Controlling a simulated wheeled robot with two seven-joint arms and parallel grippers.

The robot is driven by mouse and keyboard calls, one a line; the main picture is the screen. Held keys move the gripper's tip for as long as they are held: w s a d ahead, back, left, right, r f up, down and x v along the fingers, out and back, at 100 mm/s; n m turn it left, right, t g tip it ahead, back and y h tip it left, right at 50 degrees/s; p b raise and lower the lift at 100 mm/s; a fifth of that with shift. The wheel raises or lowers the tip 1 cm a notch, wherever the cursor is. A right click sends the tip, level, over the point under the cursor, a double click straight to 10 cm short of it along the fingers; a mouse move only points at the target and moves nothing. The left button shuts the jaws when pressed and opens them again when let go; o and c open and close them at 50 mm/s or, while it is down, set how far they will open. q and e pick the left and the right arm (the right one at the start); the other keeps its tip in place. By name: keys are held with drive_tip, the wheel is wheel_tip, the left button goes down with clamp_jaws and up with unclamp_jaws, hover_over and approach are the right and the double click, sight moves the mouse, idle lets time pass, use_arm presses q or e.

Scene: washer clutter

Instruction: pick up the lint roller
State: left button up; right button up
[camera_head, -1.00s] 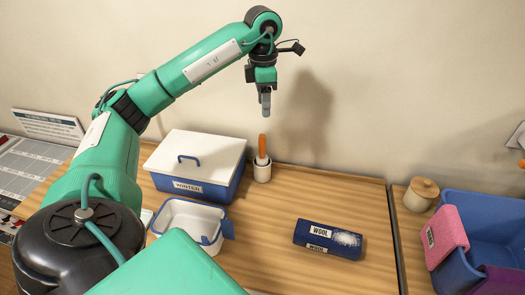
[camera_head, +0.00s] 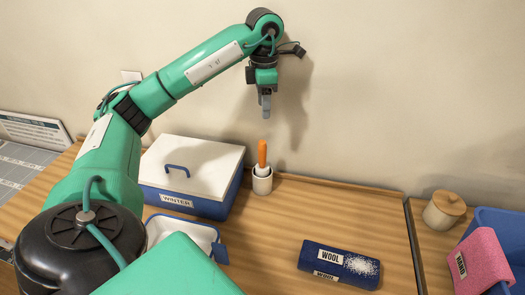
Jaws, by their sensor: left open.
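The lint roller shows as an orange handle (camera_head: 262,153) with a white part below it. It stands upright in a small white cup (camera_head: 262,185) near the wall, and its lower end is hidden inside the cup. My left gripper (camera_head: 266,108) points down above the handle, with a visible gap between fingertips and handle top. It is open and empty, seen nearly edge-on. My right gripper is not in view.
A blue box with a white lid labelled WINTER (camera_head: 205,158) stands left of the cup. An open white bin (camera_head: 183,232) is in front of it.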

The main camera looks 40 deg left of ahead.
sight(263, 141)
use_arm(q)
drive_tip(key=f+b, duration=0.2)
drive_tip(key=f, duration=0.1)
drive_tip(key=shift+w+a+f, duration=0.2)
drive_tip(key=shift+f, duration=0.1)
drive_tip(key=shift+s+d+f+b, duration=0.1)
drive_tip(key=shift+f+b, duration=0.15)
drive_tip(key=shift+b, duration=0.1)
drive_tip(key=shift+f, duration=0.35)
wheel_tip(263, 141, down, 6)
drive_tip(key=shift+f, duration=0.75)
drive_tip(key=shift+s+f+p, duration=0.15)
drive_tip(key=shift+f+p, duration=0.3)
drive_tip(key=shift+f, duration=0.05)
drive_tip(key=f, duration=0.1)
drive_tip(key=f+p, duration=0.1)
drive_tip(key=f, duration=0.1)
drive_tip(key=shift+s+f, duration=0.3)
drive_tip(key=shift+f, duration=0.3)
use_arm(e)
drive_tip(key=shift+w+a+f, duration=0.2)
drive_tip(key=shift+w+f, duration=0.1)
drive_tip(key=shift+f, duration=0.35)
use_arm(q)
drive_tip(key=shift+c, duration=0.2)
clamp_jaws()
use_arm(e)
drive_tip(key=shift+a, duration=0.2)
